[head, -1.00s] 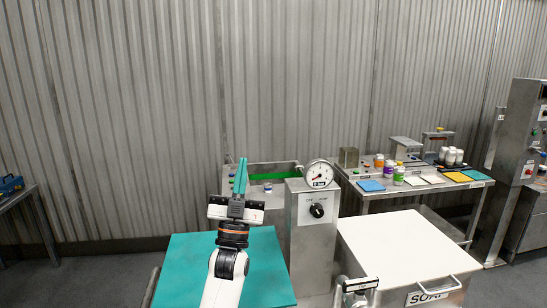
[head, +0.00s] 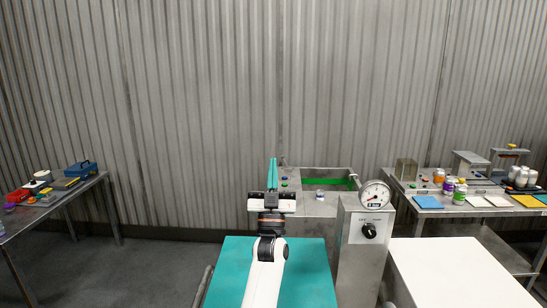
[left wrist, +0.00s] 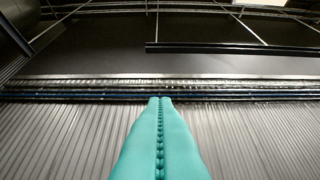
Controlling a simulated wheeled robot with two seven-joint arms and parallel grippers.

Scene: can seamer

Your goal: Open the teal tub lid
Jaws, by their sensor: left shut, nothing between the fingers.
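The teal tub lid (head: 305,262) lies flat and closed at the bottom middle of the head view. My left arm covers part of it, and its handle does not show. My left gripper (head: 272,175) points upward above the lid's far edge, apart from the lid. Its teal fingers are shut with nothing between them. In the left wrist view the two fingers (left wrist: 160,135) meet along their length, with only the wall and ceiling beyond. My right gripper is not in view.
A metal post with a round gauge (head: 375,195) and a black knob (head: 369,231) stands right of the teal lid. A white lid (head: 455,272) lies further right. A bench (head: 440,210) with bottles stands at the back right. A table (head: 60,200) is at the left, with open floor between.

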